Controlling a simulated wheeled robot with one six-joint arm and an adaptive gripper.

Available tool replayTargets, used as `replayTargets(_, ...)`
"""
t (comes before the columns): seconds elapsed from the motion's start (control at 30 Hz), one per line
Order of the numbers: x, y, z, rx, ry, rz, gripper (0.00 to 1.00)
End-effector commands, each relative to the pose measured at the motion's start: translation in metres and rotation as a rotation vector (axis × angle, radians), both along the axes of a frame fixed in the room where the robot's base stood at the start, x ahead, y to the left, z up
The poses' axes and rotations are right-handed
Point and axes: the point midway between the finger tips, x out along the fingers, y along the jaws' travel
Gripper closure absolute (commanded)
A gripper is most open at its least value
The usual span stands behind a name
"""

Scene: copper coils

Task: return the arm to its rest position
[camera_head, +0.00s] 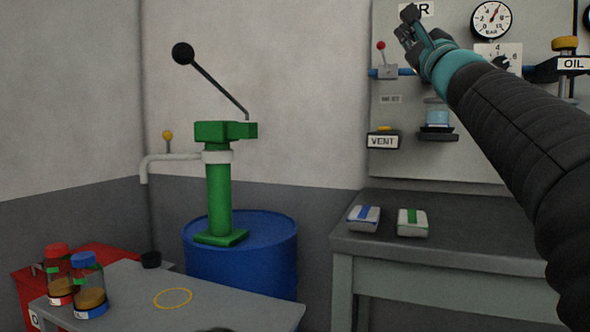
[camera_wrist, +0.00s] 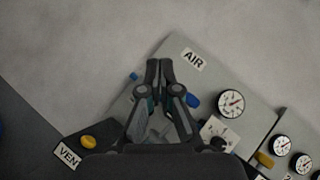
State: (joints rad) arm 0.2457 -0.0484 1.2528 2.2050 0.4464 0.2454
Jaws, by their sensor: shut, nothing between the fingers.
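My gripper (camera_head: 410,24) is raised at the top right of the head view, in front of the wall panel, at the end of my black-sleeved arm. In the wrist view its two fingers (camera_wrist: 159,70) point up the picture with their tips together and nothing between them. Behind the fingers in the wrist view is the grey panel (camera_wrist: 245,105) with the AIR label (camera_wrist: 193,60). Whether the fingers touch the panel cannot be told.
The panel carries a gauge (camera_head: 491,20), a red-knobbed lever (camera_head: 381,46) and a VENT label (camera_head: 383,141). Below is a grey bench (camera_head: 460,215) with two packets. At left are a green hand pump (camera_head: 218,180) on a blue drum (camera_head: 240,275), and a table (camera_head: 225,312) with two jars.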

Motion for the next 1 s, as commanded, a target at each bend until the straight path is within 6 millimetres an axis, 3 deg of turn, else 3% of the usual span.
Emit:
replayTargets(0.17,-0.007,0.023,-0.021,-0.159,0.051,-0.019,1.0)
replayTargets(0.37,-0.023,0.062,-0.073,-0.452,0.144,-0.032,1.0)
replayTargets(0.57,-0.053,0.1,-0.159,-0.836,0.263,-0.002,1.0)
replayTargets(0.7,-0.084,0.117,-0.227,-1.109,0.341,0.046,1.0)
replayTargets(0.87,-0.128,0.123,-0.309,-1.42,0.424,0.124,1.0)
replayTargets(1.0,-0.173,0.115,-0.38,-1.694,0.492,0.212,1.0)
